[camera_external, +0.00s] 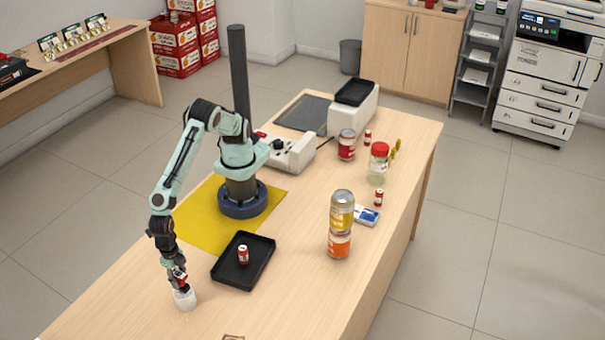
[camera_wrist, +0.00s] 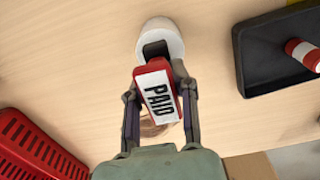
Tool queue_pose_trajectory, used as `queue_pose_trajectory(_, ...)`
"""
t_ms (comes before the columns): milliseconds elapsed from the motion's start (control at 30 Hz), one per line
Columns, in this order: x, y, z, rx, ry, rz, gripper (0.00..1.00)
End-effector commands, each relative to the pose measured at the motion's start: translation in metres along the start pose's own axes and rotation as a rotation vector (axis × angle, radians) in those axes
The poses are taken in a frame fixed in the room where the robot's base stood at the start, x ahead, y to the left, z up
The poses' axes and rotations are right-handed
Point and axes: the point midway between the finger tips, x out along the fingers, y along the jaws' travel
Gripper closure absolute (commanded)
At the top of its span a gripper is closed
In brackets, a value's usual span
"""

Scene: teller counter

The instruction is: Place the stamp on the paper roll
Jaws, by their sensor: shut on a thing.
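The stamp (camera_wrist: 157,93) is red and black with a white "PAID" label. My gripper (camera_wrist: 158,84) is shut on it, one finger on each side. In the external view, the stamp (camera_external: 181,282) shows partly behind my fingers (camera_external: 177,274), at the near left of the counter. The white paper roll (camera_external: 185,301) stands upright on the counter directly below. In the wrist view, the roll (camera_wrist: 163,32) shows just beyond the stamp's black end, which overlaps the roll's top. I cannot tell whether they touch.
A black tray (camera_external: 262,271) with a small red-and-white can (camera_external: 243,255) is right of the roll. Two stacked cans (camera_external: 341,224) stand farther right. A red slatted basket (camera_wrist: 35,148) shows in the wrist view's lower left.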

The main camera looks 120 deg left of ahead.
Motion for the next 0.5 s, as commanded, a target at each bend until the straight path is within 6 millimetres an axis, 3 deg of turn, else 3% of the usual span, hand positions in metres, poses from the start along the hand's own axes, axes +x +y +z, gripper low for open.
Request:
queue_pose_trajectory(100, 0.0123, -0.0004, 0.0006, 0.001, -0.001, -0.001, 1.00)
queue_pose_trajectory(433, 0.0152, -0.0005, 0.0003, 0.000, -0.001, 0.000, 1.00)
queue_pose_trajectory(467, 0.0152, -0.0005, 0.0002, 0.000, -0.001, 0.000, 0.69)
queue_pose_trajectory(500, 0.0150, -0.0005, 0.0002, 0.000, 0.000, 0.001, 0.57)
